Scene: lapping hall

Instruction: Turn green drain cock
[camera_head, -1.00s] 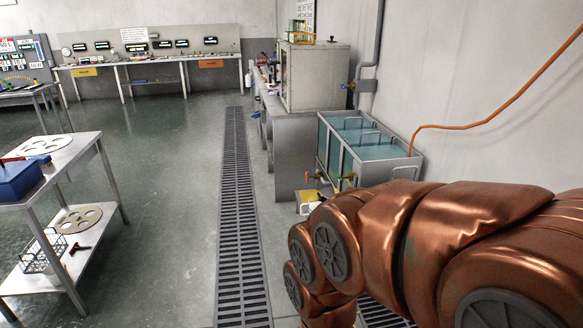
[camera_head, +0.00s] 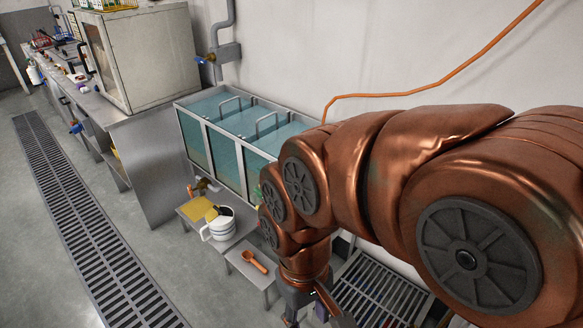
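A tank (camera_head: 222,153) of pale blue-green water, divided into sections, stands against the wall in the middle of the view. A brass cock (camera_head: 203,186) sticks out low on its front. A small green part (camera_head: 257,192), which may be the green drain cock, shows just left of my arm and is mostly hidden by it. My gripper (camera_head: 308,312) hangs low at the bottom edge, right of and below the tank's front. It is cut off by the frame, and its fingers cannot be made out clearly. I see no contact between it and any cock.
A white pitcher (camera_head: 220,230) and a yellow cloth-like piece (camera_head: 197,209) are on a low stand before the tank. An orange scoop (camera_head: 254,261) lies on a lower step. Floor grating (camera_head: 378,290) lies at right; a long drain grate (camera_head: 85,220) crosses clear floor at left.

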